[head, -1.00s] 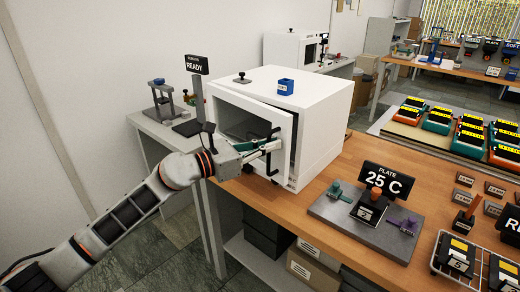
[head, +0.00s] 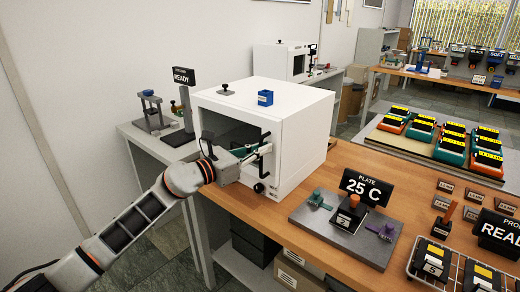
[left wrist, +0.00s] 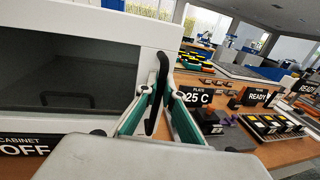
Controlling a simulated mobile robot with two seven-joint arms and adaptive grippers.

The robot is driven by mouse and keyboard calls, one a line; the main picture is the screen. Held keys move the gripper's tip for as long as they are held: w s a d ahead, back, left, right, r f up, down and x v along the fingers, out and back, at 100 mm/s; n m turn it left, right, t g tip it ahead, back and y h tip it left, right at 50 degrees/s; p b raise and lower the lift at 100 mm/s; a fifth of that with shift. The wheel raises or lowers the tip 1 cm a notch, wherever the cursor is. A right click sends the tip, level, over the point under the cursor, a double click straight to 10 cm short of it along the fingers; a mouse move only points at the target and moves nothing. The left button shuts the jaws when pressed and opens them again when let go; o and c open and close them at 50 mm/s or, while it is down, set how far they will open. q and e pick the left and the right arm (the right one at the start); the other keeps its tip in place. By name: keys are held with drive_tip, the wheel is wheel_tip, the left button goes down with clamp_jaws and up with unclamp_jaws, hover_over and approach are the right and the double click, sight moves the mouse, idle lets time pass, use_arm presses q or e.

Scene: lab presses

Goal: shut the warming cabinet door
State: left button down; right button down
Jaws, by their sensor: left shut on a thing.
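The white warming cabinet (head: 308,140) stands on the wooden bench. Its door (head: 228,128), with a dark window, looks almost flush with the front; I cannot tell whether it is fully shut. The door also fills the left of the left wrist view (left wrist: 80,72). My left gripper (head: 252,150) is at the door's right edge. In the left wrist view its green-lined fingers (left wrist: 154,95) are shut on the black upright door handle (left wrist: 161,68). My right gripper is not in view.
A blue block (head: 265,97) and a small black-knobbed item (head: 226,88) sit on the cabinet top. Right of it, a grey plate (head: 330,226) carries small coloured pieces beside a "25 C" sign (head: 368,190). A wire rack (head: 465,268) stands at the front right.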

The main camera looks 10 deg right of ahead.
use_arm(q)
drive_tip(key=shift+s+d+r, duration=0.1)
drive_tip(key=shift+d, duration=0.05)
drive_tip(key=c, duration=2.5)
unclamp_jaws()
drive_tip(key=shift+d, duration=0.2)
drive_tip(key=shift+a, duration=0.45)
drive_tip(key=v, duration=1.1)
drive_tip(key=shift+s+a, duration=0.1)
